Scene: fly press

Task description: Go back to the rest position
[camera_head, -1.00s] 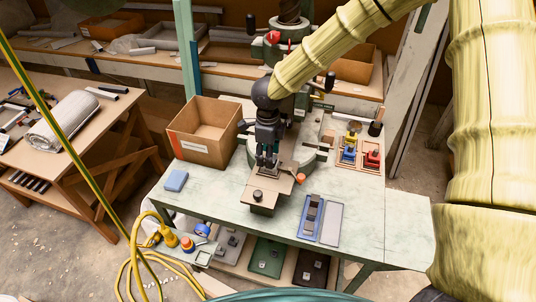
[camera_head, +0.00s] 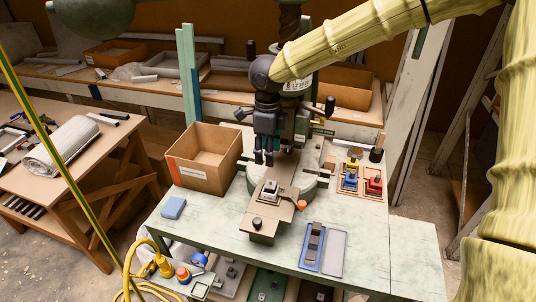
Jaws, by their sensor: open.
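My gripper (camera_head: 264,158) hangs over the middle of the work table, fingers pointing down. It is open and empty, a little above and behind the small workpiece (camera_head: 270,188) on the press slide. The brown press slide (camera_head: 264,209) sticks out toward the front, with a dark knob on its front end. The fly press (camera_head: 293,90) stands behind my gripper, and my arm and wrist hide much of its frame. My yellow-sleeved arm reaches in from the upper right.
A cardboard box (camera_head: 202,172) stands left of my gripper. A blue block (camera_head: 173,207) lies at the table's left. A blue tray (camera_head: 313,244) with dark pieces and a grey tray (camera_head: 330,252) lie at the front. Stamps in a wooden holder (camera_head: 360,183) stand to the right.

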